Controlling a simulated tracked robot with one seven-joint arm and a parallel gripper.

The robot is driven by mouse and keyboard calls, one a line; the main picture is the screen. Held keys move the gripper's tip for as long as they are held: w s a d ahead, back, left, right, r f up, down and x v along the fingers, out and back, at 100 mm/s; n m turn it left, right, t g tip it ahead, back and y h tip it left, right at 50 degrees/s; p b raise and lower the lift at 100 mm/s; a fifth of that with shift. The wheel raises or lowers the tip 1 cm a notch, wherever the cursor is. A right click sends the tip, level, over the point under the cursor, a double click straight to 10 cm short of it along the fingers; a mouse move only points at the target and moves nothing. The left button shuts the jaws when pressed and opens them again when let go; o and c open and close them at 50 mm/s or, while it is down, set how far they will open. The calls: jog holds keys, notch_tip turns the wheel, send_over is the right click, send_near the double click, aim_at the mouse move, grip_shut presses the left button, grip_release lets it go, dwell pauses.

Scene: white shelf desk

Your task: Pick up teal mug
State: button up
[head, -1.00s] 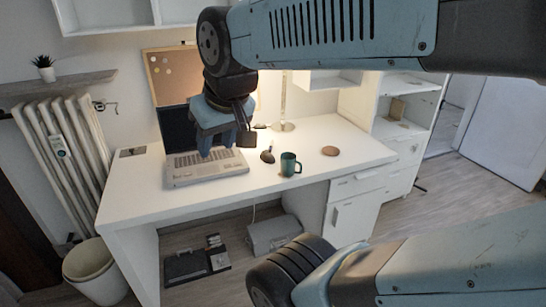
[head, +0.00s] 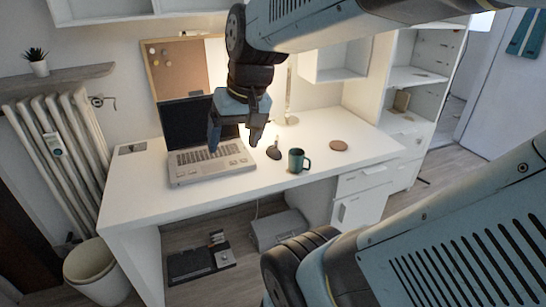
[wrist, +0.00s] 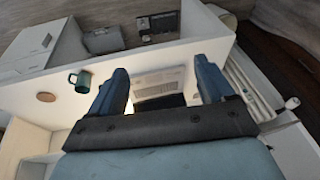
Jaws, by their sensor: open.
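The teal mug (head: 297,160) stands upright on the white desk (head: 135,196) near its front edge, with its handle to the right in the head view. In the wrist view the mug (wrist: 82,80) is left of my fingers. My gripper (head: 233,147) is open and empty, above the laptop side of the desk and left of the mug, apart from it. In the wrist view my gripper (wrist: 160,80) has its two blue fingers spread wide with the laptop between and beyond them.
An open laptop (head: 208,158) is left of the mug. A dark object (head: 274,151) and a lamp (head: 288,118) stand behind the mug. A brown coaster (head: 339,145) lies to its right. A wall shelf (head: 338,68) hangs above the desk.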

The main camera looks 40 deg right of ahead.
jog(key=o, duration=0.3)
jog(key=w+f+m+g+y, duration=0.2)
jog(key=w+f+m+y, duration=0.1)
jog(key=f+m, duration=0.1)
jog(key=shift+w+d+f, duration=0.2)
jog(key=shift+w+f, duration=0.2)
jog(key=shift+f, duration=0.1)
jog(key=w+d+f+m+y, duration=0.2)
jog(key=w+f+m+y, duration=0.2)
jog(key=m+t+h, duration=0.9)
jog(key=m+t, duration=0.7)
jog(key=m, duration=1.1)
send_near(300, 157)
jog(key=w, duration=0.5)
jog(key=shift+w+d+f, duration=0.1)
jog(key=shift+w+d, duration=0.1)
jog(key=shift+w, duration=0.2)
jog(key=shift+w+d, duration=0.2)
jog(key=shift+w, duration=1.05)
jog(key=shift+w+d, duration=0.25)
jog(key=shift+w, duration=1.05)
